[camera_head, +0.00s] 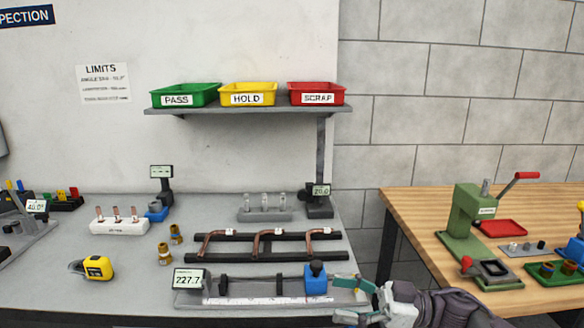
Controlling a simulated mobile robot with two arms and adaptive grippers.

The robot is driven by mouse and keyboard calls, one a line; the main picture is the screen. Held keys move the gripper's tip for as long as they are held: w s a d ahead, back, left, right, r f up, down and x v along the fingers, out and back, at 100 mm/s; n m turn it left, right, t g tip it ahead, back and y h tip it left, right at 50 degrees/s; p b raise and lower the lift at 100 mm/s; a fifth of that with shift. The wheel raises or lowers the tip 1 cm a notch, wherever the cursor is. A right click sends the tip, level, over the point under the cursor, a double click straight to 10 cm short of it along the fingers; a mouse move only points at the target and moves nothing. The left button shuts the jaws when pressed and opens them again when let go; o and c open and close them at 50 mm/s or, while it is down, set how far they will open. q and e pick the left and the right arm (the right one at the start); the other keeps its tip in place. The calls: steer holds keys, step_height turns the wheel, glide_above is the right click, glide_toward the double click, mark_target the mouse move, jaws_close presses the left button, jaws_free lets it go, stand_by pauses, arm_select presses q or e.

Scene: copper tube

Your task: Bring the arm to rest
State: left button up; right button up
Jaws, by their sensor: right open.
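My right gripper (345,299) comes in at the bottom, right of centre, with its fingers apart and pointing left. It is empty and sits by the right end of the measuring rail (255,301), near the blue block (316,284) on that rail. I cannot tell whether a finger touches the rail. My right forearm runs off at the bottom right. Bent copper tubes (268,240) lie across a dark rack (240,256) behind the rail. My left gripper is not in view.
A readout (189,279) shows 227.7 at the rail's left. A yellow tape measure (97,268) and brass fittings (165,254) lie left. A wooden bench (440,270) with a green press (470,225) stands right. Green, yellow and red trays (316,89) sit on a shelf (240,109).

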steer(key=a+f+m+t+h, duration=0.3)
steer(key=a+m+t, duration=0.35)
steer(key=t, duration=0.35)
steer(key=s+d+f+m+t+h, duration=0.2)
steer(key=s+d+f+m+h, duration=0.2)
steer(key=d+f+m+h, duration=0.5)
steer(key=s+d+f+g+h, duration=0.45)
steer(key=s+f, duration=0.25)
steer(key=s, duration=0.4)
steer(key=s+d+f+g+h, duration=0.35)
steer(key=s+f+g, duration=0.25)
steer(key=s, duration=0.6)
step_height(320, 180, down, 26)
steer(key=s+g+y, duration=0.1)
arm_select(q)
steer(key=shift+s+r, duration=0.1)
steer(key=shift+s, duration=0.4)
arm_select(e)
steer(key=s+d+f, duration=0.1)
steer(key=s+f, duration=0.7)
steer(key=s+d+f+g, duration=0.1)
steer(key=s+d+f, duration=0.1)
steer(key=s+f, duration=0.6)
steer(key=shift+s+d+f, duration=0.25)
steer(key=shift+s, duration=0.35)
steer(key=shift+n+g, duration=0.25)
